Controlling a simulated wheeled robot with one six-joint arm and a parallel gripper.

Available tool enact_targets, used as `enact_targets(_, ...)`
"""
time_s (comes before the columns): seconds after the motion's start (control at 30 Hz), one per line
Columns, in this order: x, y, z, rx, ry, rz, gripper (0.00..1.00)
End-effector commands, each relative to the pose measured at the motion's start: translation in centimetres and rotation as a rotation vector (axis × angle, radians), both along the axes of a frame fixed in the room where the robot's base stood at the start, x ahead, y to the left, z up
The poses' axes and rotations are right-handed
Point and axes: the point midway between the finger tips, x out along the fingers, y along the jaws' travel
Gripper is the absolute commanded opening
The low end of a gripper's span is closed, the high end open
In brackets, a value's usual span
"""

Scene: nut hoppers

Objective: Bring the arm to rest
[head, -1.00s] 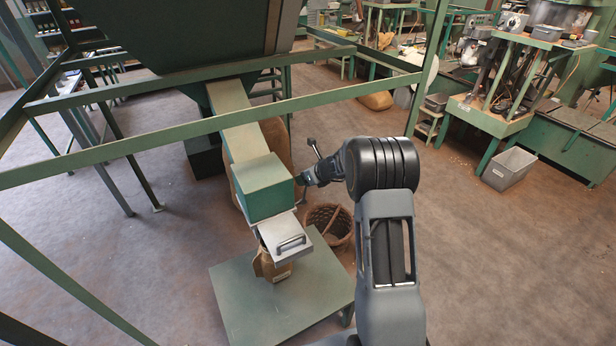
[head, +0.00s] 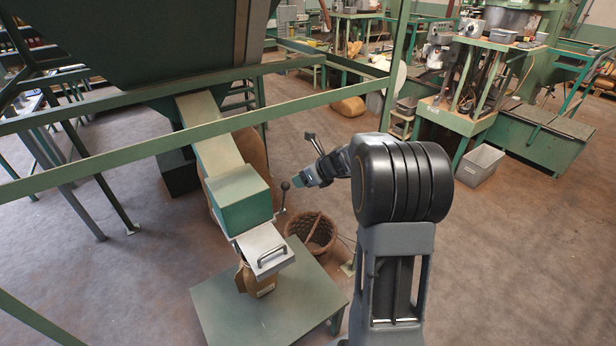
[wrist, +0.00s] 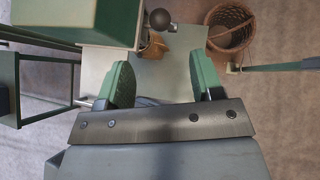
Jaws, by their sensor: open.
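My gripper (head: 298,181) is held in the air to the right of the green chute box (head: 243,203), clear of the dark ball-ended lever (head: 284,187) beside it. In the wrist view my gripper (wrist: 160,84) shows two green fingers spread apart with nothing between them. My arm rises at the right of the head view, its black joint in front. The lever's ball (wrist: 159,19) also shows at the top of the wrist view.
A grey handled gate (head: 264,247) sits at the chute's mouth, above a brown bag (head: 247,280) on a green table (head: 222,312). A wicker basket (head: 312,235) stands on the floor behind it. Green frame bars (head: 200,132) cross in front of the hopper.

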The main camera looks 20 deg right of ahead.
Motion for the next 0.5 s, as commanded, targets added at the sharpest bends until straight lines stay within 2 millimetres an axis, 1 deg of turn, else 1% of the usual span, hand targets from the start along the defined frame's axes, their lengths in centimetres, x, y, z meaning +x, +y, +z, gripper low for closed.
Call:
enact_targets(0.17, -0.66, -0.34, 0.61, 0.001, 0.0, -0.001, 0.6)
enact_targets(0.5, -0.71, -0.36, 0.7, 0.001, 0.001, 0.0, 0.6)
